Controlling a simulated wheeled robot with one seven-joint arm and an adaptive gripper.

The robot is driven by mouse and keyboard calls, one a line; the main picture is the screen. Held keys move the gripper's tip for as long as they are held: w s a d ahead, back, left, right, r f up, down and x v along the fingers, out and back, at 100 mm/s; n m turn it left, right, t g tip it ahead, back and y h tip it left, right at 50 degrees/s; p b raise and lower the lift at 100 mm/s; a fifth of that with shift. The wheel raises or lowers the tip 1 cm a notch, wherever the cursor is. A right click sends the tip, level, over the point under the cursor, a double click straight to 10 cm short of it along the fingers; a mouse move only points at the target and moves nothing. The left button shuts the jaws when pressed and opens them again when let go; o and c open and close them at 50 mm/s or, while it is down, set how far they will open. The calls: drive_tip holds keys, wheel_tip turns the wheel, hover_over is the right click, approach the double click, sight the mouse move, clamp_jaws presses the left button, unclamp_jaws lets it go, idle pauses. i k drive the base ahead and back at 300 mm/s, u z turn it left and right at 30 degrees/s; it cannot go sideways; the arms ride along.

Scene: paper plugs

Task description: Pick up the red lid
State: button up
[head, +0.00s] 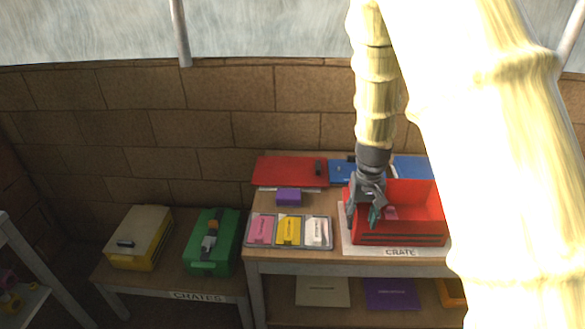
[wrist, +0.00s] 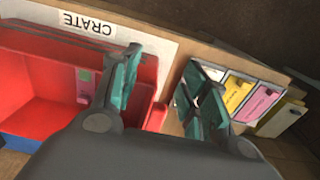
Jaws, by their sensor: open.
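The red lid (head: 280,170) is a flat red panel with a dark handle near its right end. It lies at the back left of the table, against the brick wall, in the head view; I cannot make it out in the wrist view. My gripper (head: 364,218) is open and empty, to the right of the lid and nearer the front. It is at the left end of the open red crate (head: 405,238). In the wrist view my gripper (wrist: 160,78) has one finger over the crate (wrist: 30,90) and the other over the table side; its exact height is unclear.
A pink piece (head: 391,213) is in the crate. A tray (head: 289,248) of pink, yellow and white packs and a purple block (head: 288,197) stand left of it. Blue lids (head: 342,171) lie behind. Yellow (head: 140,240) and green (head: 211,245) crates stand on a lower table.

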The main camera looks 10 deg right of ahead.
sight(269, 171)
drive_tip(key=i, duration=1.35)
